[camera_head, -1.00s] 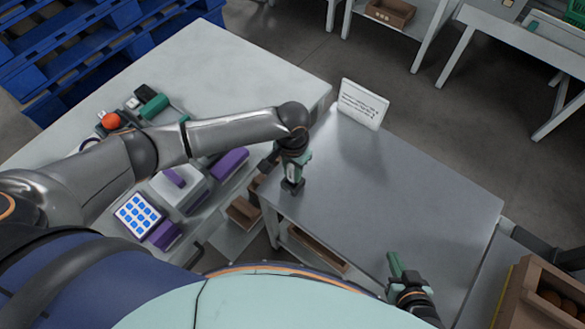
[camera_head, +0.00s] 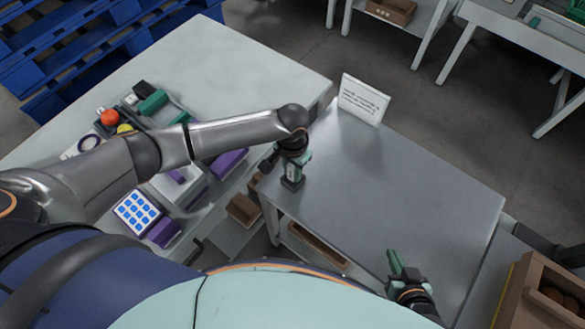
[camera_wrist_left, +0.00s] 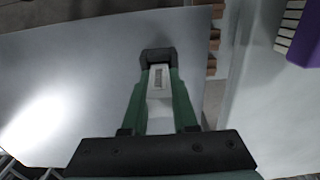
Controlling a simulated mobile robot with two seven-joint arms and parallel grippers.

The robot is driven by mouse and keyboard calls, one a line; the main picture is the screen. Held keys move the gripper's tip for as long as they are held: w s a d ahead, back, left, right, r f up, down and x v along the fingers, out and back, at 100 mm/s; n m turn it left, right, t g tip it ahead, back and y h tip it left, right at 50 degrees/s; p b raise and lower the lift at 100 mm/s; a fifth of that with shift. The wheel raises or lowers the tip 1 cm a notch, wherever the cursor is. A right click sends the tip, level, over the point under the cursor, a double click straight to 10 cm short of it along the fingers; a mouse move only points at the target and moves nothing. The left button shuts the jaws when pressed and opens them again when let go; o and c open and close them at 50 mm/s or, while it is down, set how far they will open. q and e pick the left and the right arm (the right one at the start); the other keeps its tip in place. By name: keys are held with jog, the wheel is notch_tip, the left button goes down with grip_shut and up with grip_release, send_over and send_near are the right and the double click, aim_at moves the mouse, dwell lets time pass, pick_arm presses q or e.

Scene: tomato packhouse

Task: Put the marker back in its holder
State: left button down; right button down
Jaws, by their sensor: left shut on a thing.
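My left gripper (camera_head: 292,184) points down over the near-left part of the grey table, its fingertips at or just above the top. In the left wrist view its green fingers close to dark tips (camera_wrist_left: 158,56). I cannot make out the marker's holder for certain.
A white sign (camera_head: 362,99) stands at the grey table's (camera_head: 400,190) back edge; the table's middle is clear. On the left bench (camera_head: 240,70) are a red ball (camera_head: 110,117), a green item (camera_head: 152,102) and a blue-buttoned panel (camera_head: 138,213). A brown crate (camera_head: 520,282) is at right.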

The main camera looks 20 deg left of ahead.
pick_arm(q)
jog(key=shift+f, duration=0.1)
jog(key=c, duration=0.6)
grip_release()
jog(key=c, duration=0.3)
pick_arm(e)
jog(key=shift+r, duration=0.1)
